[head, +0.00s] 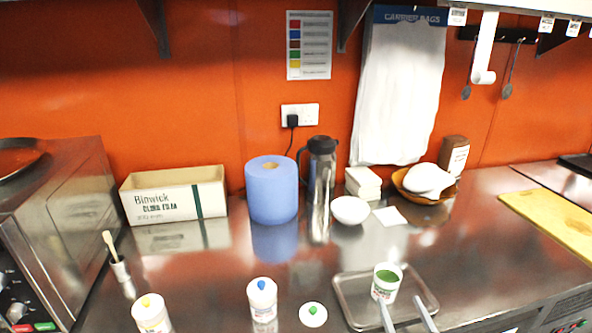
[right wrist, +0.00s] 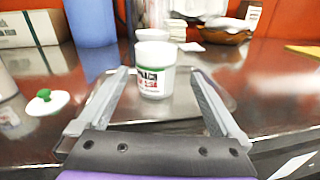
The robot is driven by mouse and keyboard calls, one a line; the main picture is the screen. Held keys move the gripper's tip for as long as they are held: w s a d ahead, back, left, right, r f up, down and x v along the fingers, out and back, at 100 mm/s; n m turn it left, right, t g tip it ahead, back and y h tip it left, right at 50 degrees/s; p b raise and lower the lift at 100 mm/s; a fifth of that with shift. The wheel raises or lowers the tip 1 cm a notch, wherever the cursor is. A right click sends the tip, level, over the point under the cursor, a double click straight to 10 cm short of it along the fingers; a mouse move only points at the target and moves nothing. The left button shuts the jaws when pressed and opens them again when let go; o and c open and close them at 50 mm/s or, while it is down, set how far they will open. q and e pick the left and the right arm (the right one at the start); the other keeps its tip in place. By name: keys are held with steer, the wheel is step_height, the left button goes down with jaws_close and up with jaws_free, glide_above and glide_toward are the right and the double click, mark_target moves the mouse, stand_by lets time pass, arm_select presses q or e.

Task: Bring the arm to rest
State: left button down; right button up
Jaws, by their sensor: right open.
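My right gripper (head: 408,315) comes in at the bottom right of the head view, with its two fingers apart. In the right wrist view my right gripper (right wrist: 160,105) is open, with a white tub (right wrist: 155,68) with a green and red label just beyond and between its fingers in the picture. In the head view the tub (head: 386,282) is uncapped, shows green contents and stands upright on a metal tray (head: 350,310). Whether the fingers touch the tub is unclear. My left gripper is not in view.
A white lid with a green knob (head: 313,314) lies left of the tray. Two capped tubs, blue-topped (head: 262,300) and yellow-topped (head: 151,314), stand further left. A blue paper roll (head: 271,190), a steel flask (head: 321,170) and a white bowl (head: 350,210) stand behind. The counter right of the tray is clear.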

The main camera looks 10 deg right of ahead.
steer(key=r+m, duration=0.1)
steer(key=m, duration=0.1)
steer(key=m+g+h+p, duration=0.1)
steer(key=m, duration=0.2)
steer(key=r+m+h, duration=0.1)
steer(key=m, duration=0.1)
steer(key=shift+s+d+r+m, duration=0.25)
steer(key=shift+s+r+m, duration=0.05)
steer(key=shift+s+m, duration=0.1)
steer(key=s+m+g, duration=0.1)
steer(key=m, duration=0.2)
steer(key=s+m+g+h+p, duration=0.1)
steer(key=m, duration=0.2)
steer(key=a+m+g+p, duration=0.1)
steer(key=m, duration=0.2)
steer(key=shift+s+m+h, duration=0.4)
steer(key=s+a+f+m+g+y+p, duration=0.3)
steer(key=s+a+m+g, duration=0.5)
steer(key=s+a+m, duration=0.3)
steer(key=s+m+y, duration=0.1)
steer(key=s+m, duration=0.2)
steer(key=m, duration=0.2)
steer(key=shift+a+f+y, duration=0.2)
steer(key=shift+a+y, duration=0.1)
steer(key=shift+a, duration=0.05)
